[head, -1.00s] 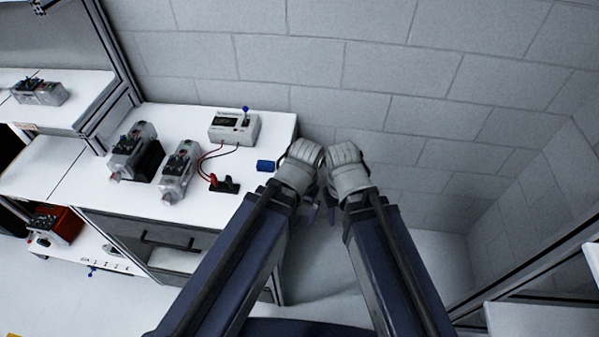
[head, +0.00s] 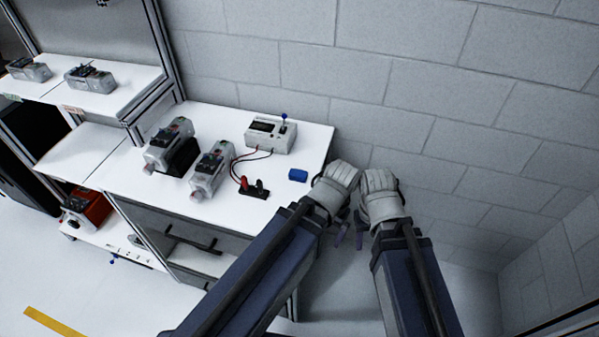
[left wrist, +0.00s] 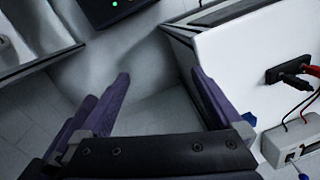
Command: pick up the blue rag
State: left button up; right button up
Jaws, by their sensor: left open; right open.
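The blue rag (head: 298,175), a small folded block, lies near the right edge of the white table (head: 310,145). A bit of it (left wrist: 250,119) shows in the left wrist view, just right of the right finger. My left gripper (head: 338,236) is just right of the rag and the table edge in the head view, pointing down. In the left wrist view my left gripper (left wrist: 160,95) is open and empty, its fingers over the floor beside the table. My right gripper (head: 363,228) is open, close to the right of the left one. Its fingers are partly hidden.
A meter box (head: 271,134) with cables to a black-and-red connector (head: 254,188) sits left of the rag. Two grey servo units (head: 211,170) stand farther left. A block wall (head: 400,80) closes off the back.

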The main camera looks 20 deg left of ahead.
dwell(0.4)
pick_arm(q)
jog(key=n+t+h+b, duration=0.1)
jog(key=n+t, duration=0.2)
jog(key=t, duration=0.2)
send_near(298, 173)
jog(key=f, duration=0.1)
jog(key=shift+a+b+x, duration=0.2)
jog(key=shift+b+x, duration=0.85)
jog(key=shift+x, duration=0.15)
jog(key=b+x, duration=0.5)
jog(key=x, duration=0.1)
jog(key=shift+w+d, duration=0.1)
jog(key=shift+d, duration=0.1)
jog(key=shift+r, duration=0.1)
jog(key=shift+c, duration=0.2)
